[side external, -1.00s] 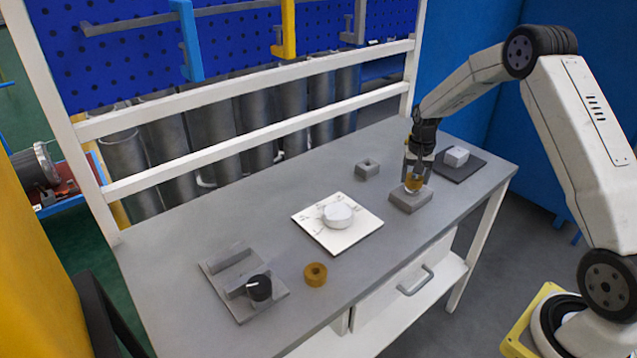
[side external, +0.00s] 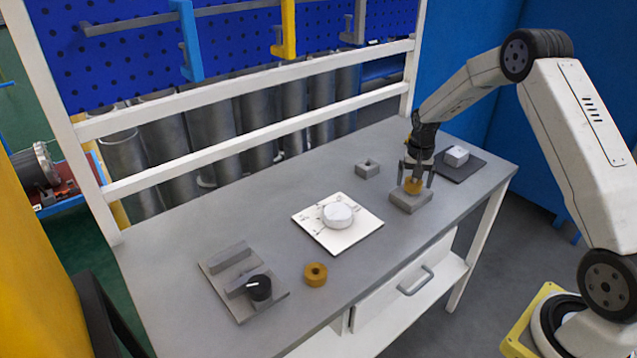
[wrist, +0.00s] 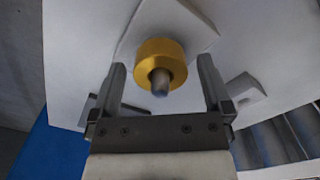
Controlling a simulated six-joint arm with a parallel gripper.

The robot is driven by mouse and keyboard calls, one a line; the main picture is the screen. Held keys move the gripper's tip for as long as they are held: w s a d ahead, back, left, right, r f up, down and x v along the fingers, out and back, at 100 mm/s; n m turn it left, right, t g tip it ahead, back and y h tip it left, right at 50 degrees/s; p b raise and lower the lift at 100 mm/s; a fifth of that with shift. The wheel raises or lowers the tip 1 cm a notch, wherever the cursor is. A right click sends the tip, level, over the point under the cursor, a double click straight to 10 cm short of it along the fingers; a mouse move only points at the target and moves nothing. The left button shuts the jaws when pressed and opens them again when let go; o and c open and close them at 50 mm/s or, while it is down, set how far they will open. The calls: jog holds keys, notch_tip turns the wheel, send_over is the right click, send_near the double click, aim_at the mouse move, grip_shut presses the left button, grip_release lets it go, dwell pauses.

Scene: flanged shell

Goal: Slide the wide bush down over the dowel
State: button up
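A brass-coloured bush (side external: 413,186) sits around the dowel on a grey block (side external: 409,203) at the right of the bench. In the wrist view the bush (wrist: 153,54) encircles the dowel (wrist: 160,83), whose grey tip sticks out through the hole. In the side view the bush looks low, at the block's top; contact underneath is hidden. My gripper (side external: 418,178) is open above the block, one finger each side of the bush. The wrist view shows gaps between both fingers (wrist: 162,80) and the bush.
A second brass-coloured ring (side external: 315,274) lies near the bench's front edge. A white plate (side external: 350,239) with a round white part, a grey fixture with a black knob (side external: 259,288), a small grey block (side external: 367,168) and a dark pad (side external: 474,170) with a white block stand around.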

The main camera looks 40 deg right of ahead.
jog(key=shift+r, duration=0.1)
jog(key=shift+r, duration=3.8)
jog(key=s+a+r+n+t, duration=0.1)
jog(key=s+a+n, duration=0.4)
jog(key=s+a, duration=0.4)
jog(key=s+a+r+n+t, duration=0.1)
jog(key=s+a+n, duration=0.3)
jog(key=s+a, duration=0.5)
jog(key=a, duration=0.5)
jog(key=shift+s+n+t, duration=0.3)
jog(key=shift+n, duration=0.1)
